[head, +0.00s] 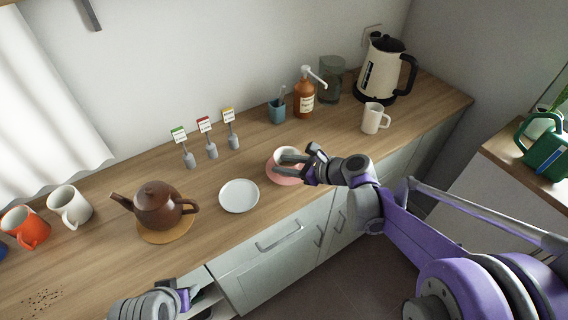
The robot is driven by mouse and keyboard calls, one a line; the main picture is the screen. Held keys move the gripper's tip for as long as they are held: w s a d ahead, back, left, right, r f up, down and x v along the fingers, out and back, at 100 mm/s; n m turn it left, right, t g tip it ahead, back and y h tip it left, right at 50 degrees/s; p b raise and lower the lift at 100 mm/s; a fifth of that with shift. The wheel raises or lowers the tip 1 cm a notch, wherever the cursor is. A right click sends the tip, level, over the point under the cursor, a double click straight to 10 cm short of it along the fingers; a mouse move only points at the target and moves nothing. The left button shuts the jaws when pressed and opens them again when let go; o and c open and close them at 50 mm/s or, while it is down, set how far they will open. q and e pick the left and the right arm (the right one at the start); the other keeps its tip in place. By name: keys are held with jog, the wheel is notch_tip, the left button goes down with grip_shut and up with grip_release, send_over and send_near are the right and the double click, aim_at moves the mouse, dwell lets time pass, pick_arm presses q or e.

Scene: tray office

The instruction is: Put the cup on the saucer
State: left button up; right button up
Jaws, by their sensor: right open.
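A white round saucer or plate (239,196) lies empty to the left of the cup.
A brown teapot (153,203) stands on a round mat left of the white plate. Label holders (211,150), a blue pen cup (277,111), a pump bottle (304,98), a white mug (374,119) and a kettle (381,74) stand behind. Several mugs (70,207) stand far left.

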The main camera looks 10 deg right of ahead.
jog(key=v, duration=1.1)
jog(key=s+f+n+g+h, duration=0.2)
jog(key=s+f+n+h, duration=0.2)
jog(key=s+n, duration=0.6)
jog(key=s+f+n+g+h, duration=0.1)
jog(key=s+f+n+h, duration=0.4)
jog(key=s+n, duration=0.5)
jog(key=f+n, duration=0.1)
jog(key=n, duration=0.4)
jog(key=shift+g, duration=0.4)
